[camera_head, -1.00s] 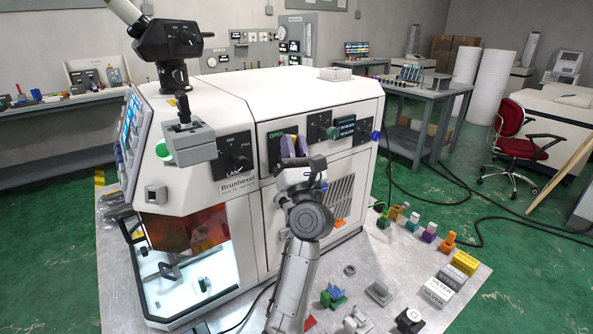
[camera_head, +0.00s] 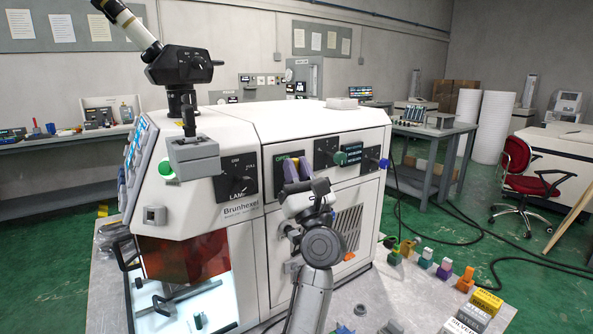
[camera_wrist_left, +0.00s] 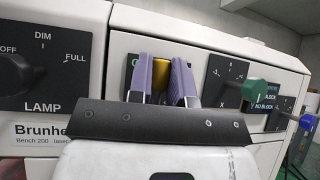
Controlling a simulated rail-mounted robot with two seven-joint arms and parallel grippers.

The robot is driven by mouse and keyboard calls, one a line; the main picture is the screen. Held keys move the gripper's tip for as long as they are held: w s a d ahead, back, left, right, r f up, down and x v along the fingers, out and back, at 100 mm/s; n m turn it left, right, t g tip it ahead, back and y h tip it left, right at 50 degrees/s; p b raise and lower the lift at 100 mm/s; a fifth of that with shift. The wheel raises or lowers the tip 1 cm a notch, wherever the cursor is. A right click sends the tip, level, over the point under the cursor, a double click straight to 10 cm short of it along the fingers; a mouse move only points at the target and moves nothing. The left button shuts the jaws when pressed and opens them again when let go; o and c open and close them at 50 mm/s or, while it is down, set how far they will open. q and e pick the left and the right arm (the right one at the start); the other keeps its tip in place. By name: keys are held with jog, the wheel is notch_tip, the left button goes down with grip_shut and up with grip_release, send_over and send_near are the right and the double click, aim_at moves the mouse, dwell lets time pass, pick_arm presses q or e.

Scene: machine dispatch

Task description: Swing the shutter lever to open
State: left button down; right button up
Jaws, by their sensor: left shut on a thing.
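The shutter lever's panel (camera_head: 281,164) is a black plate with a green "OPEN" label on the front of the white machine. My left gripper (camera_head: 297,172) reaches it from below, with its purple fingers at the plate. In the left wrist view, the two purple fingers (camera_wrist_left: 166,82) are shut on a yellow lever handle (camera_wrist_left: 178,72), one finger on each side. The lever's lower part and pivot are hidden behind my gripper, and its angle is hard to tell. The green label is mostly covered. My right gripper is not in view.
Left of the plate is the lamp knob (camera_head: 238,184). A grey block (camera_head: 193,155) juts out at the machine's upper left corner. Several small coloured parts stand lower right.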

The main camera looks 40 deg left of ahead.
pick_arm(q)
jog(key=c, duration=1.1)
grip_release()
jog(key=shift+o, duration=0.2)
jog(key=shift+d, duration=0.1)
jog(key=s+d+p, duration=0.2)
jog(key=s+d, duration=0.2)
jog(key=d, duration=0.8)
jog(key=shift+s+f+p, duration=0.3)
jog(key=shift+s+f, duration=0.05)
jog(key=shift+f, duration=0.05)
jog(key=shift+a, duration=0.1)
